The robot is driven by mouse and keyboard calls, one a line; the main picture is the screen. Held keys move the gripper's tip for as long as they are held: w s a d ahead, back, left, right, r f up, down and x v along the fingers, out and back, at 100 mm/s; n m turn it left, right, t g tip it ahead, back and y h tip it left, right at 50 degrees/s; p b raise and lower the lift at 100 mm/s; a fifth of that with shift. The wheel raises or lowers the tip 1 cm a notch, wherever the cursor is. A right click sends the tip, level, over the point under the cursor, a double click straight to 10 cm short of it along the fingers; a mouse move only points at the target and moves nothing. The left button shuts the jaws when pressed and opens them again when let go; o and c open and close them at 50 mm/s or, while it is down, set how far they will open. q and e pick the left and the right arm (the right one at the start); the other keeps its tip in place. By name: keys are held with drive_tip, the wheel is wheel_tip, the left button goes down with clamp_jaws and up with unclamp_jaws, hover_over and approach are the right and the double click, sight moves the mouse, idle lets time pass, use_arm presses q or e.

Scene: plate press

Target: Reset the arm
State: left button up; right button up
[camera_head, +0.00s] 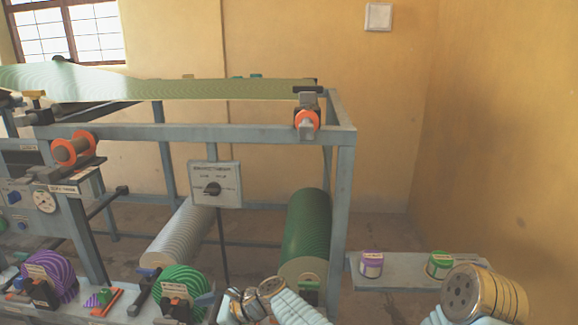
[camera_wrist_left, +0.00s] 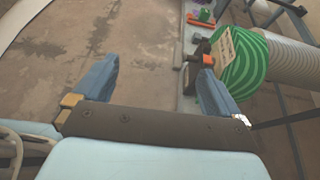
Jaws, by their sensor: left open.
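My left gripper (camera_wrist_left: 159,68) shows in the left wrist view with its two blue fingers spread wide and nothing between them. It is above the floor, beside the press. The green striped disc (camera_wrist_left: 243,62) is just past the right fingertip; I cannot tell whether they touch. In the head view part of my left arm (camera_head: 256,302) is at the bottom centre, near the green striped disc (camera_head: 187,283). Its fingers are not clear there. Part of my right arm (camera_head: 486,295) is at the bottom right, and its gripper is out of view.
The press frame (camera_head: 342,190) fills the left and centre. A side shelf (camera_head: 405,273) holds a purple jar (camera_head: 371,264) and a green jar (camera_head: 440,264). Bare floor (camera_wrist_left: 150,30) lies under the left gripper.

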use_arm(q)
drive_tip(key=s+a+f+n+g+h, duration=0.1)
drive_tip(key=s+a+f+n+h, duration=0.2)
drive_tip(key=f, duration=0.4)
drive_tip(key=s+a+f+n+g+h, duration=0.1)
drive_tip(key=s+a+f, duration=0.1)
drive_tip(key=s+f, duration=0.45)
drive_tip(key=s+a+f+n+g+h, duration=0.1)
drive_tip(key=s+a+f+g+h, duration=0.15)
drive_tip(key=f, duration=0.55)
drive_tip(key=s+d+f+n+t+h, duration=0.1)
drive_tip(key=s+d+f+n+h, duration=0.7)
drive_tip(key=s+d, duration=0.3)
drive_tip(key=w+d+r+n+t+h, duration=0.2)
drive_tip(key=d+r+n+t+h, duration=0.1)
drive_tip(key=d+r+n, duration=0.2)
drive_tip(key=shift+d+n, duration=1.1)
drive_tip(key=shift+n, duration=0.1)
drive_tip(key=shift+o, duration=0.2)
drive_tip(key=shift+t, duration=0.25)
